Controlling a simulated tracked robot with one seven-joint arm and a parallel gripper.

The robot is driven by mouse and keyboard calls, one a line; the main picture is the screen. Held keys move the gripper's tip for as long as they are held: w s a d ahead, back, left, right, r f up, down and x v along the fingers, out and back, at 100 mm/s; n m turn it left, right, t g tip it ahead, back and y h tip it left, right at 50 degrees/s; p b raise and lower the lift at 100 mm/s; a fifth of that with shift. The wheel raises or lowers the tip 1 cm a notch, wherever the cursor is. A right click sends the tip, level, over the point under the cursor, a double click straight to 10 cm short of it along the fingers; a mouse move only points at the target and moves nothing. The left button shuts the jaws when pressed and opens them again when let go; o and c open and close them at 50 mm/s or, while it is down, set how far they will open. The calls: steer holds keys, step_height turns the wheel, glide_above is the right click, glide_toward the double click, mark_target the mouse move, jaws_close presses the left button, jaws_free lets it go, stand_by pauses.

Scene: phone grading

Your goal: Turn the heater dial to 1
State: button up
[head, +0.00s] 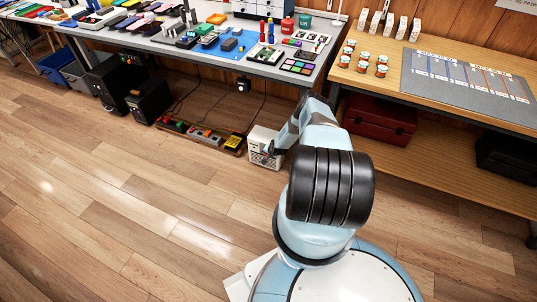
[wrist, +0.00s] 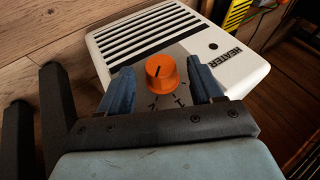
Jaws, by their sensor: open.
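The heater (wrist: 215,30) is a white box with dark vent slots and the word HEATER on its face. In the head view the heater (head: 258,153) stands on the floor by the bench, partly hidden by my arm. Its orange dial (wrist: 162,72) has a dark pointer line and printed marks around it; a 1 and a 2 show on the near side, and the line points away from them. My gripper (wrist: 164,84) is open, with one blue finger on each side of the dial. I cannot tell whether the fingers touch it. In the head view my gripper (head: 270,149) is at the heater's front.
A low tray (head: 200,137) with several coloured items lies on the floor left of the heater. Black boxes (head: 148,100) stand farther left. A workbench (head: 270,70) is above, and a wooden table (head: 480,75) with a red case (head: 380,120) under it is right. The front floor is clear.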

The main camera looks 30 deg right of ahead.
steer(key=shift+w+f, duration=0.3)
steer(key=shift+f, duration=0.15)
steer(key=shift+c, duration=0.5)
steer(key=c, duration=0.9)
steer(key=shift+d, duration=0.2)
steer(key=shift+c, duration=0.2)
steer(key=shift+w+a, duration=0.1)
